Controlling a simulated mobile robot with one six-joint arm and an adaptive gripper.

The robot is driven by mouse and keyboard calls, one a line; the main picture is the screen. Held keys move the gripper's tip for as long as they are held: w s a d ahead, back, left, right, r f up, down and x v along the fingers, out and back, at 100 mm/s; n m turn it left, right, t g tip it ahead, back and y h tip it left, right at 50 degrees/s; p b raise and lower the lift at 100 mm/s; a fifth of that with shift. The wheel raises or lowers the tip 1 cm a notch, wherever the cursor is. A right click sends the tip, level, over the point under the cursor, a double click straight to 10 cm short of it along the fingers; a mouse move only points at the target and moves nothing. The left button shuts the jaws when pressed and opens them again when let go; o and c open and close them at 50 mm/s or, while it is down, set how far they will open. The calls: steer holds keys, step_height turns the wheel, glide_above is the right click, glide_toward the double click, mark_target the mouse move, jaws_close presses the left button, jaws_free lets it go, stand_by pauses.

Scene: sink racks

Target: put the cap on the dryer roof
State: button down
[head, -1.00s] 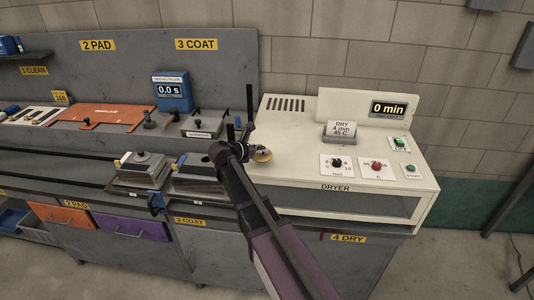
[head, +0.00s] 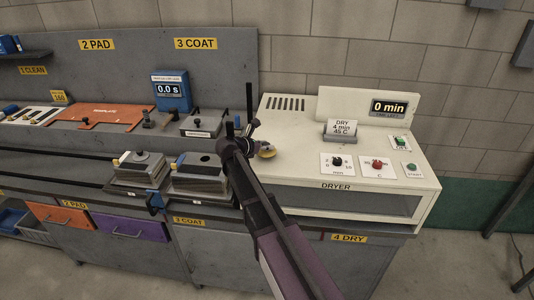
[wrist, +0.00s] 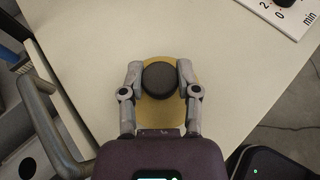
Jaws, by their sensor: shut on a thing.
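The cap is a round gold disc (wrist: 160,110) with a black knob (wrist: 160,76) on top. In the wrist view the two fingers of my gripper (wrist: 160,78) are shut on the knob, one on each side. In the head view the cap (head: 267,151) shows at the left part of the cream dryer roof (head: 295,138), mostly behind my gripper. The roof also fills much of the wrist view (wrist: 95,50). I cannot tell whether the disc touches the roof or is just above it.
Stacked grey blocks (head: 201,172) stand left of the dryer.

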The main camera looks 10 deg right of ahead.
steer(key=shift+f+b, duration=0.85)
steer(key=shift+f, duration=0.35)
steer(key=shift+f, duration=0.15)
steer(key=shift+c, duration=1.7)
jaws_free()
steer(key=shift+r, duration=0.2)
steer(key=shift+s+a+r, duration=0.1)
steer(key=shift+a, duration=0.05)
steer(key=shift+s+a+r+p, duration=0.15)
steer(key=shift+a+r+p, duration=0.05)
steer(key=shift+a+p, duration=0.1)
steer(key=p+v, duration=0.4)
steer(key=v, duration=0.7)
steer(key=shift+f, duration=0.1)
